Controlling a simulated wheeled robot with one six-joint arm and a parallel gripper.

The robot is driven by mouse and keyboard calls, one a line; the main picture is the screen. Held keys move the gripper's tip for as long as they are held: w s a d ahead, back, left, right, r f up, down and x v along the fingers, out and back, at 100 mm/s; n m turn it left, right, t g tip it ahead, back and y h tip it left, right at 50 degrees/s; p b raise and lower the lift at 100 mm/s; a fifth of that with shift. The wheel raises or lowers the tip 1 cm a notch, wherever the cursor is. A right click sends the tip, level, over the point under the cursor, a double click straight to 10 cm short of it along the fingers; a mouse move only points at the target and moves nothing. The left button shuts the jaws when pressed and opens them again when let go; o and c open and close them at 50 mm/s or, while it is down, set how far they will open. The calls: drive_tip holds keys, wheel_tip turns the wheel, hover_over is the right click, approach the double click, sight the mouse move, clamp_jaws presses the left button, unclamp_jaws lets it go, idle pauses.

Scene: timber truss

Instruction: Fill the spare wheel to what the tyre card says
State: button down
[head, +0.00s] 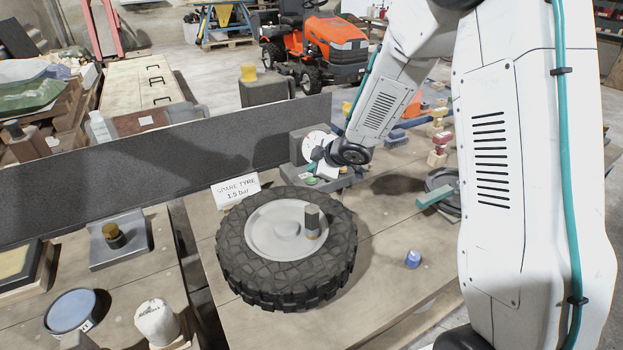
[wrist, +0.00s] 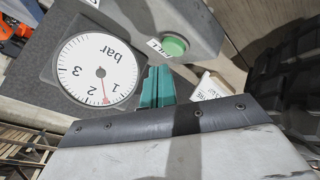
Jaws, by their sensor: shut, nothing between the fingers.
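The spare wheel (head: 255,272) lies flat on the bench, a black knobbly tyre around a pale hub. A dark block with a yellowish base (head: 312,222) stands upright on its hub side. The tyre card (head: 236,191) behind it reads "SPARE TYRE 1.5 bar". The grey inflator (head: 345,181) stands behind the wheel. Its round gauge (wrist: 85,55) has a red needle about midway between 1 and 2 bar. A green button (wrist: 175,44) sits beside a label that seems to read FILL. My gripper (wrist: 157,72), with teal fingers, is shut and empty near the button and gauge; contact is unclear.
A long dark panel (head: 150,165) runs behind the bench. A blue cap (head: 412,259) lies right of the wheel. A dark round item with a teal bar (head: 437,195) and several small objects stand further right.

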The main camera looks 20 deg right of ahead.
sight(315, 180)
drive_tip(key=shift+r, duration=2.3)
drive_tip(key=shift+d+f, duration=0.1)
drive_tip(key=shift+d, duration=0.1)
drive_tip(key=s+d+f+m+g+h, duration=0.1)
drive_tip(key=s+d+f+m+h, duration=0.1)
drive_tip(key=s+d+m+h, duration=0.3)
drive_tip(key=s+d+r+m+g+h, duration=0.25)
drive_tip(key=s+d+r, duration=0.3)
drive_tip(key=s, duration=0.35)
drive_tip(key=s+a+r+m+g+y, duration=0.1)
drive_tip(key=s+r, duration=0.3)
drive_tip(key=s, duration=0.5)
drive_tip(key=s+a+r+m+g+y, duration=0.1)
drive_tip(key=s+a+r+m, duration=0.2)
drive_tip(key=s, duration=0.6)
drive_tip(key=s+a+r+m+g+y, duration=0.1)
drive_tip(key=s+a+r, duration=0.3)
drive_tip(key=s, duration=0.6)
drive_tip(key=shift+r+m+y, duration=0.3)
drive_tip(key=shift+m+y, duration=0.15)
drive_tip(key=shift+m, duration=0.1)
